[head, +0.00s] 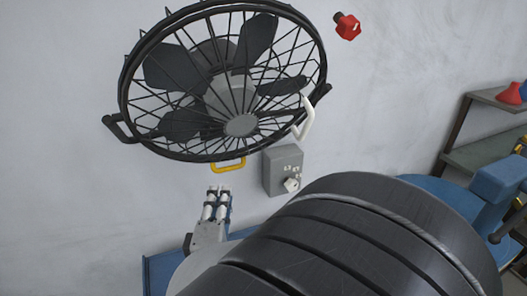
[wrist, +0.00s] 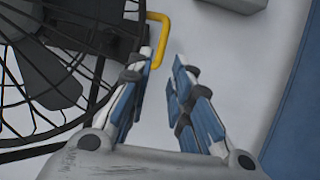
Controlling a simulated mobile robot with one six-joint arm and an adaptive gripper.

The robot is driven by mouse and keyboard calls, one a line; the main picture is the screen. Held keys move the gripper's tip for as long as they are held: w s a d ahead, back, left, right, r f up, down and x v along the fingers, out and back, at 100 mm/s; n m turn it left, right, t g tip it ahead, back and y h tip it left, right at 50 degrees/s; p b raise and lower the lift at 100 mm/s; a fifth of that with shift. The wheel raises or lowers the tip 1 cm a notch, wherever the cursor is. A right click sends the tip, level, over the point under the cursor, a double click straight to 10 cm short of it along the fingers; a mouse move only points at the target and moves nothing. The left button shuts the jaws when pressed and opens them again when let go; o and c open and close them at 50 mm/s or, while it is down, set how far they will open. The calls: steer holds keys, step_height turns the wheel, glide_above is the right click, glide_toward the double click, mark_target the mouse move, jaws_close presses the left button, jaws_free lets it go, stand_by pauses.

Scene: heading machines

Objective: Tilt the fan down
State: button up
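A round black caged fan (head: 240,125) is on the grey wall in the head view, its face tipped toward me. A yellow handle (head: 229,167) sticks out at its lower rim, and a white handle (head: 308,118) is at its right side. My gripper (head: 218,189) is just below the yellow handle, fingers pointing up toward it. In the wrist view my gripper (wrist: 168,52) has its fingers apart with nothing between them. The yellow handle (wrist: 160,42) lies beyond the left fingertip; I cannot tell whether they touch. The fan cage (wrist: 68,70) fills the left side there.
A grey control box (head: 283,165) with a pale knob is on the wall right of the yellow handle. A red knob (head: 347,27) is at upper right. Shelves (head: 487,151) and blue equipment stand at the right. My arm covers the lower middle.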

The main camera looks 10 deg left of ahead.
steer(key=w+d+r+m+g+y, duration=0.1)
steer(key=d+r+m+g, duration=0.1)
steer(key=d+m+g, duration=0.75)
steer(key=s+d+f+m+g+h, duration=0.2)
steer(key=s+d+m, duration=0.3)
steer(key=s+d, duration=0.5)
steer(key=s+d+f+m+g+h, duration=0.1)
steer(key=s+d+f+m+h, duration=0.1)
steer(key=s+d+m, duration=0.4)
steer(key=s+d, duration=0.4)
steer(key=d, duration=0.4)
steer(key=shift+s+g+h, duration=0.35)
steer(key=shift+s+h, duration=0.05)
steer(key=shift+d, duration=0.1)
